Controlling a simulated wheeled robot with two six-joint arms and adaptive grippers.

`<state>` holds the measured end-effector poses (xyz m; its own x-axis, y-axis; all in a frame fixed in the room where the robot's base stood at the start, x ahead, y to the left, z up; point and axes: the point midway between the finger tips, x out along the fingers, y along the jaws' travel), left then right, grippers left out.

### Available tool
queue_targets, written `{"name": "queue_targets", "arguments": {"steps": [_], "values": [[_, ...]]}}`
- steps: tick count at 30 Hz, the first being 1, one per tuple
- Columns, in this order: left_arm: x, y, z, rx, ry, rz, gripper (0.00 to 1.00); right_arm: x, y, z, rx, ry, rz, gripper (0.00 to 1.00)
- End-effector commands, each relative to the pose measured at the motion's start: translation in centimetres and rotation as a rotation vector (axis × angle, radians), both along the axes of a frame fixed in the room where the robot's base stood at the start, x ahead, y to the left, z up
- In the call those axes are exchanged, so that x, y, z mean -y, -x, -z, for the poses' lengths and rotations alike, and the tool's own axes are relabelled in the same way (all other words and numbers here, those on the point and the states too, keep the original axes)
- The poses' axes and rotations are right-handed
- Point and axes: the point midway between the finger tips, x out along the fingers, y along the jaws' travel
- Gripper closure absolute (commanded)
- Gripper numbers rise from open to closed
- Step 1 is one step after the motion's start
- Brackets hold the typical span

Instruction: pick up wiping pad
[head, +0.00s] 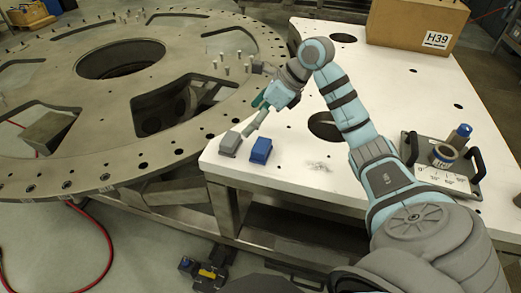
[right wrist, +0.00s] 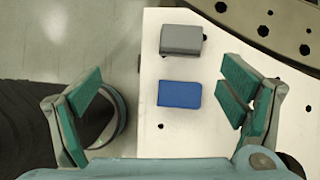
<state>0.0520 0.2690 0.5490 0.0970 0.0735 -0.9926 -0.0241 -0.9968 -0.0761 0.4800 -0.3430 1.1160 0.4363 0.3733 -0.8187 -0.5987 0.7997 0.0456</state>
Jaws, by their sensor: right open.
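A blue block (head: 261,150) and a grey block (head: 230,143) lie side by side near the white table's front left corner. Either could be the wiping pad; I cannot tell which. In the right wrist view the blue block (right wrist: 180,93) is nearer the gripper's base and the grey block (right wrist: 181,40) lies beyond it. My right gripper (head: 258,112) is open and empty, above and just behind the blocks. In the right wrist view its teal-padded fingers (right wrist: 160,88) are wide apart, with both blocks showing between them. My left gripper is out of view.
The white table (head: 385,88) has a dark smudge (head: 317,165) right of the blocks. A cardboard box (head: 417,22) stands at the back. A grey tray (head: 447,180) with handles holds a blue-capped bottle (head: 459,136) and a roll (head: 443,155). A large metal turret plate (head: 115,160) lies left.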

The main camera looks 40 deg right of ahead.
Motion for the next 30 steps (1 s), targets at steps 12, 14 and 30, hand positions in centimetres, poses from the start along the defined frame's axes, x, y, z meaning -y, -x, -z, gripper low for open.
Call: {"name": "queue_targets", "arguments": {"steps": [12,14,30], "values": [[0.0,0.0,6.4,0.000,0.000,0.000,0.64,3.9,0.5,7.5,-0.158,0.162,0.074,0.10],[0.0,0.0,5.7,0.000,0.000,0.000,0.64,3.7,0.2,7.8,-0.160,0.161,0.074,0.10],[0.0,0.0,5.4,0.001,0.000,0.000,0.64,2.9,-1.1,13.5,-0.156,0.162,0.074,0.10]]}}
